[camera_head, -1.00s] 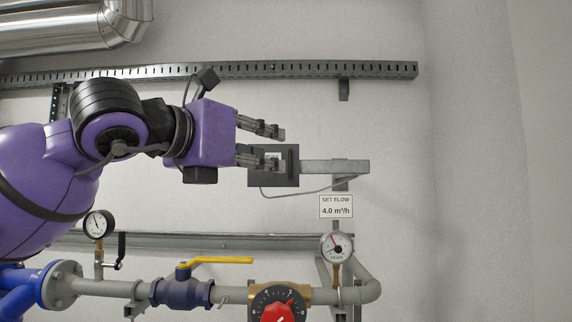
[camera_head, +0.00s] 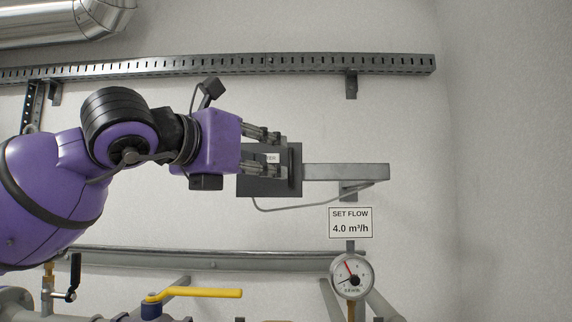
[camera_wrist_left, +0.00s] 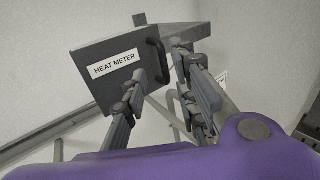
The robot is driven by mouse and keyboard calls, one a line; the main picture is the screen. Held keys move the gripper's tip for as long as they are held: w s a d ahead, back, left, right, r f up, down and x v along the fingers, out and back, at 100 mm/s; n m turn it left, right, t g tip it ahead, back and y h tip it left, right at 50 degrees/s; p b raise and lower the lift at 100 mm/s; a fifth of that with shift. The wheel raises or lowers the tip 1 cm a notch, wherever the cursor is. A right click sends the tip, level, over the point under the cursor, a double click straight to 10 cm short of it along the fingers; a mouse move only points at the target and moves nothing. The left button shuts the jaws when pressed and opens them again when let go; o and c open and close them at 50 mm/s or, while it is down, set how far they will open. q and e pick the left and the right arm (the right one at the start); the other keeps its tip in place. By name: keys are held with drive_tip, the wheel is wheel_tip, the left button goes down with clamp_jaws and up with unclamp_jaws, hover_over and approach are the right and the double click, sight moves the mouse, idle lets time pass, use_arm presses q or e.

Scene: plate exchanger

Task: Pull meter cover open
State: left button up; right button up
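The meter cover (camera_wrist_left: 95,75) is a dark grey plate with a white "HEAT METER" label and a black bar handle (camera_wrist_left: 157,60) near its right edge. The dark meter box (camera_head: 295,170) shows in the head view behind my left gripper (camera_head: 279,150), which partly hides it. In the left wrist view the fingers of my left gripper (camera_wrist_left: 162,62) are apart, one on each side of the handle, with a gap visible. Whether a finger touches the handle I cannot tell. My right gripper is not in view.
A grey bracket arm (camera_head: 345,172) carries the box, with a cable below it. A "SET FLOW" sign (camera_head: 350,222), a gauge (camera_head: 351,277) and a yellow valve lever (camera_head: 200,293) sit lower. A slotted rail (camera_head: 220,70) crosses above. The wall at right is bare.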

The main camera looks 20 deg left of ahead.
sight(289, 162)
use_arm(q)
drive_tip(key=shift+w+d, duration=0.75)
drive_tip(key=shift+w, duration=0.3)
drive_tip(key=x, duration=0.2)
drive_tip(key=shift+w+f+b, duration=0.1)
drive_tip(key=shift+w+b, duration=0.2)
drive_tip(key=shift+w, duration=0.65)
drive_tip(key=shift+s+d, duration=0.1)
drive_tip(key=shift+s, duration=0.1)
drive_tip(key=shift+w, duration=0.1)
drive_tip(key=c, duration=0.6)
clamp_jaws()
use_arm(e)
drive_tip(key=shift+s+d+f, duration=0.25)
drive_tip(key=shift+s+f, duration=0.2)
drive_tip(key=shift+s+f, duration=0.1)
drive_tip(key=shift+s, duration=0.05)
